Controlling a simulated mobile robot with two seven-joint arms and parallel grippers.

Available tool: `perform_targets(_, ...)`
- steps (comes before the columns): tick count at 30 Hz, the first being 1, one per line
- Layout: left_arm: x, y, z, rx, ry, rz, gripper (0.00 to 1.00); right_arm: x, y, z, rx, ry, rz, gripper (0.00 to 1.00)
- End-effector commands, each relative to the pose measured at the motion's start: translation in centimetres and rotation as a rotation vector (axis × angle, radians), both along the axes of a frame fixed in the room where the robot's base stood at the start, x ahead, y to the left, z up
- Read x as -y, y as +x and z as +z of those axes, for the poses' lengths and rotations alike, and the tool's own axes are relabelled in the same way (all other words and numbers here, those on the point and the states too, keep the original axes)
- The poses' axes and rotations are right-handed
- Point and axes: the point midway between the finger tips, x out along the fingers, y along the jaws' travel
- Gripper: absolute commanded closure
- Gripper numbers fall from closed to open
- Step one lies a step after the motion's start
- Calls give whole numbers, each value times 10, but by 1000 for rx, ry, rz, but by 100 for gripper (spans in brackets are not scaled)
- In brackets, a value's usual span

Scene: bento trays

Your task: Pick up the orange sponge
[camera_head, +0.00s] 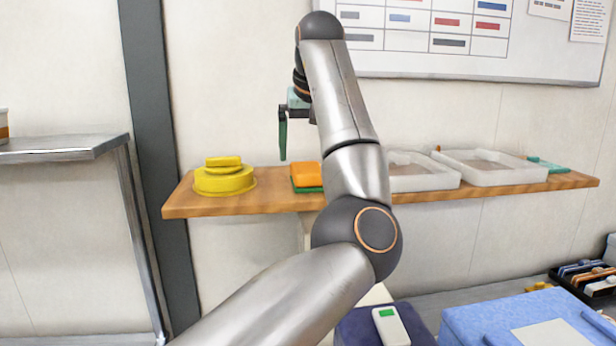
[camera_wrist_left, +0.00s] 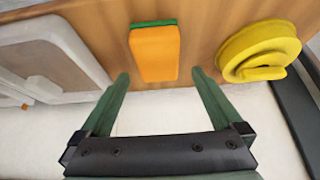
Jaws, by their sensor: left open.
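The orange sponge (camera_head: 306,174) lies on a green piece on the wooden shelf, partly hidden behind my left arm in the head view. In the left wrist view the orange sponge (camera_wrist_left: 154,54) lies ahead, between the lines of the two fingers, with a green strip along its far edge. My left gripper (camera_head: 283,150) hangs above the shelf, just left of the sponge in the head view. In the wrist view the left gripper (camera_wrist_left: 160,78) has its green fingers wide apart with nothing between them. My right gripper is not in view.
A yellow round object (camera_head: 225,180) sits left of the sponge on the wooden shelf (camera_head: 270,204). White trays (camera_head: 490,176) stand to its right. A whiteboard (camera_head: 480,66) hangs above. A metal table (camera_head: 70,150) is at left; a blue box (camera_head: 470,318) is below right.

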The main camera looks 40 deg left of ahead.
Motion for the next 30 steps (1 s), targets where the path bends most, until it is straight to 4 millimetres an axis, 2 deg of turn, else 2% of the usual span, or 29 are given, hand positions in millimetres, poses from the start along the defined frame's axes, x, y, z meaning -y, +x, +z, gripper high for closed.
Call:
perform_targets(7, -8, 10, -31, -4, -2, 1, 0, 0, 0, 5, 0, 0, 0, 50)
perform_targets(12, -15, 16, -45, -2, 0, 1, 0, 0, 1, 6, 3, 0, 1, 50)
perform_targets(30, -16, 16, -49, 0, 0, 0, 0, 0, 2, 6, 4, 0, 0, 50)
